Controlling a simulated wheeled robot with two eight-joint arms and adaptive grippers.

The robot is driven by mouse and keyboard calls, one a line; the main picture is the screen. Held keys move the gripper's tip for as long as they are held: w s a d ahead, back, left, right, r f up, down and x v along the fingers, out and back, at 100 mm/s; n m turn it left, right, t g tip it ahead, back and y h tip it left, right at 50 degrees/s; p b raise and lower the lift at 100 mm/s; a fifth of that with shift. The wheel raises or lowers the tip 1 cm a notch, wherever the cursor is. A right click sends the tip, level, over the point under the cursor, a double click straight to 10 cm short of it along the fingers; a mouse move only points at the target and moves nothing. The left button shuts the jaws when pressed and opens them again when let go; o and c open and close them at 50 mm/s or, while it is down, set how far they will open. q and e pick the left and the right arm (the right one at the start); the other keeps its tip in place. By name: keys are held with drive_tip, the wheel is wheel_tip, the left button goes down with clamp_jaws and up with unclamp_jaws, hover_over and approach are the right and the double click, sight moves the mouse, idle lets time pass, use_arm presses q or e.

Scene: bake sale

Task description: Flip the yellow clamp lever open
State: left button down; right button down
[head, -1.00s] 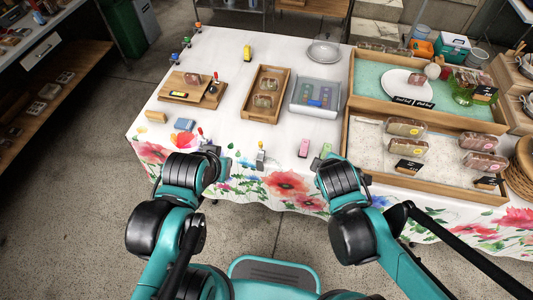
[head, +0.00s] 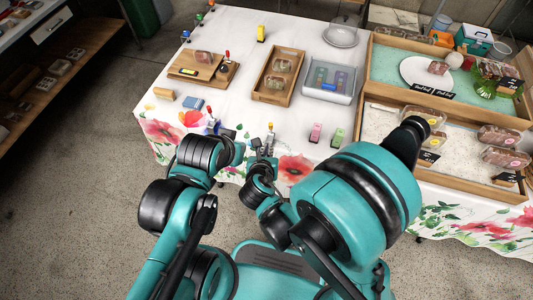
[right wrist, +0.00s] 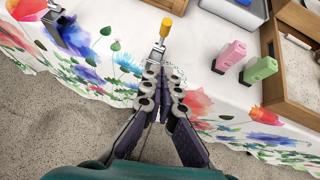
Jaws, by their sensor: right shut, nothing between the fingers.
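The clamp with the yellow lever (head: 270,129) is at the near edge of the flowered tablecloth, and its lever stands up in the head view. In the right wrist view the yellow lever grip (right wrist: 165,27) points away from me, above the clamp's metal body (right wrist: 157,52). My right gripper (right wrist: 163,72) is shut and empty, its tips just on the near side of the clamp body; I cannot tell whether they touch. In the head view my right gripper (head: 264,154) is just below the clamp. My left gripper is mostly hidden behind its own wrist, near the red-levered clamp (head: 212,124).
A wooden tray (head: 257,91) and a grey bin (head: 345,97) lie farther back. Several small clamps line the far left edge. Cloth around the yellow clamp is clear.

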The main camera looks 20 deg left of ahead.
sight(271, 130)
drive_tip(key=w, duration=0.2)
drive_tip(key=w+f+b, duration=0.1)
drive_tip(key=w, duration=0.2)
drive_tip(key=w+a+f, duration=0.1)
drive_tip(key=w, duration=0.1)
drive_tip(key=shift+w+a+b, duration=0.1)
drive_tip(key=shift+w+b, duration=0.1)
drive_tip(key=shift+b, duration=0.15)
drive_tip(key=shift+r, duration=0.1)
